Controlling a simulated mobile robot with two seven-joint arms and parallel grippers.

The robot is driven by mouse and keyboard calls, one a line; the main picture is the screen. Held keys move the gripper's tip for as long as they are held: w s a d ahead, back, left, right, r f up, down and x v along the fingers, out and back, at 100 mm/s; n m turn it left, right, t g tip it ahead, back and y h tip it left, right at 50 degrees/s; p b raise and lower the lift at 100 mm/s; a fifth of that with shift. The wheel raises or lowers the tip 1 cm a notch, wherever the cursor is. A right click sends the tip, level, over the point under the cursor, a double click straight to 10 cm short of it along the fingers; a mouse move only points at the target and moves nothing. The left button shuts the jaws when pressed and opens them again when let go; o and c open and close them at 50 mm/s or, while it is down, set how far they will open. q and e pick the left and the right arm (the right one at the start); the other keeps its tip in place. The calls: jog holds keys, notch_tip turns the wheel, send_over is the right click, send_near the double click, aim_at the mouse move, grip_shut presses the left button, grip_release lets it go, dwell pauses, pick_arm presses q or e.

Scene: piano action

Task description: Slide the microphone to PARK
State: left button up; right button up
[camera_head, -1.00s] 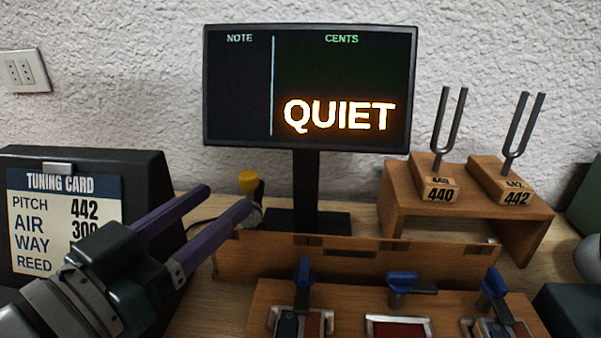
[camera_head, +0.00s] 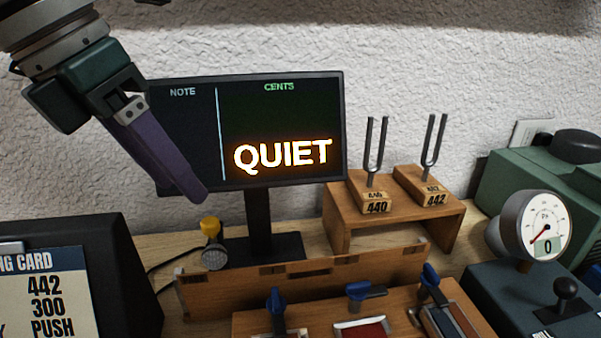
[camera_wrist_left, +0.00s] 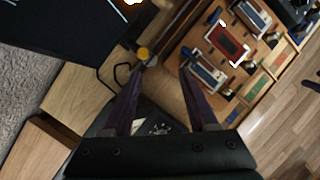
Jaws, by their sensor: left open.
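The microphone (camera_head: 212,258) has a round grey mesh head and a yellow top. It stands at the left end of a notched wooden rail (camera_head: 330,275), left of the monitor's foot. In the left wrist view its yellow top (camera_wrist_left: 143,54) shows just beyond the fingertips. My left gripper (camera_head: 196,196) is open and empty, pointing down, above the microphone and apart from it. In the left wrist view the two purple fingers (camera_wrist_left: 160,76) are spread. No PARK mark can be read. My right gripper is not in view.
A monitor (camera_head: 290,110) reading QUIET stands behind. The tuning card's black stand (camera_head: 105,260) is at the left. Tuning forks stand on a wooden riser (camera_head: 440,225). Blue-levered fixtures (camera_head: 358,292) sit in front of the rail. A gauge (camera_head: 540,228) is at the right.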

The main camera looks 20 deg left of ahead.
aim_at(209, 221)
pick_arm(q)
jog(key=shift+y, duration=0.4)
jog(key=x, duration=0.3)
jog(key=a+x, duration=0.1)
jog(key=x, duration=0.2)
jog(key=w+a+x, duration=0.1)
jog(key=x, duration=0.2)
jog(key=shift+w+p, duration=0.1)
jog(key=shift+p, duration=0.2)
jog(key=shift+c, duration=0.3)
grip_shut()
dwell(0.4)
